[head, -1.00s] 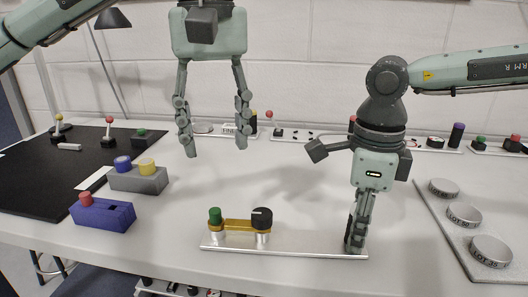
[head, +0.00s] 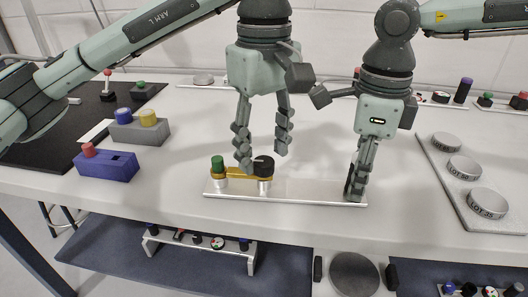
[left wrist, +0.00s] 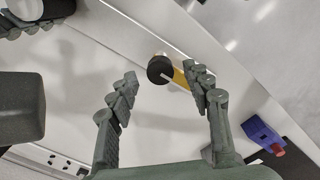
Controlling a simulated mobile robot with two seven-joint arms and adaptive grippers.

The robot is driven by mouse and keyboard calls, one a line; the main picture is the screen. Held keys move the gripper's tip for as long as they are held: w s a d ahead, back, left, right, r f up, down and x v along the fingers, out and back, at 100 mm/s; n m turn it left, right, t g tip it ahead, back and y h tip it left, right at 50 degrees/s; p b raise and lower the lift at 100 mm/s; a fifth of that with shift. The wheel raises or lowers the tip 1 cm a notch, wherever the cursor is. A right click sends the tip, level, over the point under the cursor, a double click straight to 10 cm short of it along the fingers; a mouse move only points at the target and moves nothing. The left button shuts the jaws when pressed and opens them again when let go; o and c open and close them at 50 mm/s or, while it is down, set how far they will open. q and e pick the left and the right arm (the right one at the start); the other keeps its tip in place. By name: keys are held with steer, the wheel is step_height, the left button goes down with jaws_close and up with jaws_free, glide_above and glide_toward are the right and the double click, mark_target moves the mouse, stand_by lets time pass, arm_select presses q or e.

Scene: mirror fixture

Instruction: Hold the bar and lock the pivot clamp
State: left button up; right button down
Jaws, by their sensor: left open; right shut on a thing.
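A silver base plate (head: 310,192) lies on the white table and carries a gold bar (head: 236,174) at its left end. A green knob (head: 217,163) stands at the bar's left end and a black knob (head: 264,165) at its right end. My left gripper (head: 262,161) is open, with its fingers pointing down around or just above the black knob; contact cannot be told. In the left wrist view the black knob (left wrist: 160,69) shows between the spread fingers, with the gold bar (left wrist: 181,79) partly behind one. My right gripper (head: 355,196) is shut on the plate's right end, hiding that end.
A blue box (head: 107,167) with a red knob and a grey box (head: 139,131) with blue and yellow knobs stand at left. A tray (head: 440,160) with round grey discs lies at right. The table's front edge is close in front of the plate.

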arm_select(q)
steer(key=shift+f, duration=0.7)
jaws_close()
